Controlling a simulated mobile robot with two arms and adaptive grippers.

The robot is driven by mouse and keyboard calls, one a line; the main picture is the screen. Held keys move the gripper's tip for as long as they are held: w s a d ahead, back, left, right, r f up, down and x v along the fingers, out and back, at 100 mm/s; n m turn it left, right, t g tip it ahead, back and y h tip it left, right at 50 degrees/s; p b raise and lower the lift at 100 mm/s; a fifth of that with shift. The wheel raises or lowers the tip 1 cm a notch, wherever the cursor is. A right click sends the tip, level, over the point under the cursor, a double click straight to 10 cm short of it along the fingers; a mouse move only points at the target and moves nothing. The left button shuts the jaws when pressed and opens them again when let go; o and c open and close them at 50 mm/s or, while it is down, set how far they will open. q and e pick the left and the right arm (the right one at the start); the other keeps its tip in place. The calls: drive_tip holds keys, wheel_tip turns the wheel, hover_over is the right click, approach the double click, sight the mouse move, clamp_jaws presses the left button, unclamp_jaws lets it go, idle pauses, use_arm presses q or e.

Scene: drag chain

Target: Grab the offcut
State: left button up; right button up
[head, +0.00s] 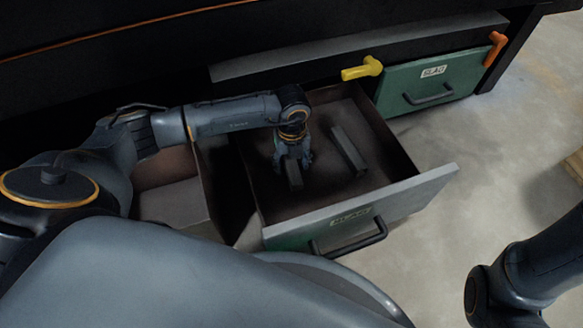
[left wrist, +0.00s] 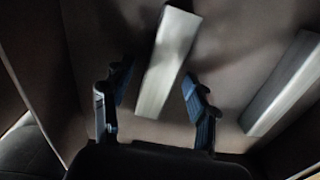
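Two grey metal offcuts lie in the open drawer (head: 358,225). One offcut (head: 295,175) is right below my left gripper (head: 293,160), which partly hides it in the head view. In the left wrist view this offcut (left wrist: 166,65) lies between the two blue-padded fingers of my left gripper (left wrist: 155,105), with gaps on both sides. The left gripper is open and reaches down into the drawer. The other offcut (head: 348,150) lies to the right on the drawer floor, and it also shows in the left wrist view (left wrist: 282,85). My right gripper is out of view.
The drawer walls stand around the left gripper. A closed green drawer (head: 425,85) is at the back right, with a yellow handle (head: 362,69) and an orange handle (head: 495,48) near it. Another open compartment (head: 172,200) is at the left. Bare floor lies to the right.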

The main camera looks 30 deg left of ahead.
use_arm(q)
clamp_jaws()
drive_tip(key=shift+r, duration=0.1)
